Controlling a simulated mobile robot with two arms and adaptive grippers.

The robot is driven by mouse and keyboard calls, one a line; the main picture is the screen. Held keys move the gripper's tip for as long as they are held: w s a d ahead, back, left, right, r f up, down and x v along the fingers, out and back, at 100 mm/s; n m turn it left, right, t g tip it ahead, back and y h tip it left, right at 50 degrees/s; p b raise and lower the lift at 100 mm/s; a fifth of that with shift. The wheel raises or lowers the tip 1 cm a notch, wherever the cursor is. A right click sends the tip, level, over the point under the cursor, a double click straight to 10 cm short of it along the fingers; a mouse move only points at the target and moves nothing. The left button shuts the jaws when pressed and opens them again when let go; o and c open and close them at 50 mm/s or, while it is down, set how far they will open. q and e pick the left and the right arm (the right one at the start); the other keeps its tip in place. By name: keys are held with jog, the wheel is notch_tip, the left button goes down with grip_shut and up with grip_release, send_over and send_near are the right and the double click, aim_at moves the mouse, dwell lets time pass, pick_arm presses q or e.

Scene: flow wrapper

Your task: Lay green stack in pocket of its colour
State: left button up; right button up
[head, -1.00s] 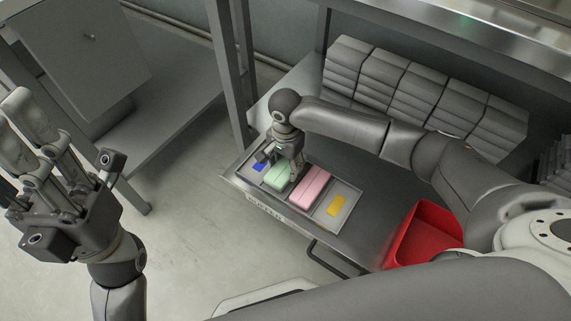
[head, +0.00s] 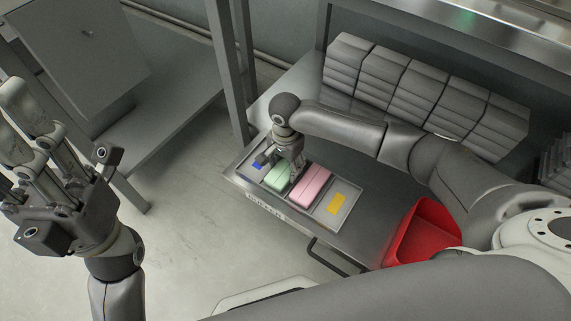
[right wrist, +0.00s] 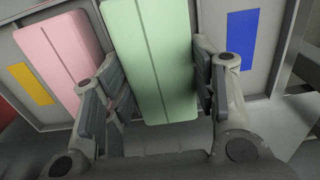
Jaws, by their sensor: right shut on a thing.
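The green stack (head: 278,178) is a pale green block with a lengthwise seam. It lies over the tray pocket between the blue-marked pocket and the pink stack. My right gripper (head: 290,165) is shut on it from above; in the right wrist view the green stack (right wrist: 153,60) stands between the fingers (right wrist: 160,95). The floor of its pocket is hidden, so I cannot tell whether it touches bottom. My left gripper (head: 15,130) is raised at the left, empty, with its fingers apart.
The grey tray (head: 325,222) sits at the table's edge. The pink stack (head: 311,184) lies close beside the green one. The blue patch (head: 257,165) and yellow patch (head: 336,204) mark empty pockets. A red bin (head: 425,235) stands right; grey stacks (head: 420,95) line the back.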

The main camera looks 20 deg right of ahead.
jog(key=shift+f, duration=0.2)
jog(key=o, duration=0.9)
jog(key=shift+c, duration=0.2)
notch_tip(320, 180, up, 12)
dwell(0.5)
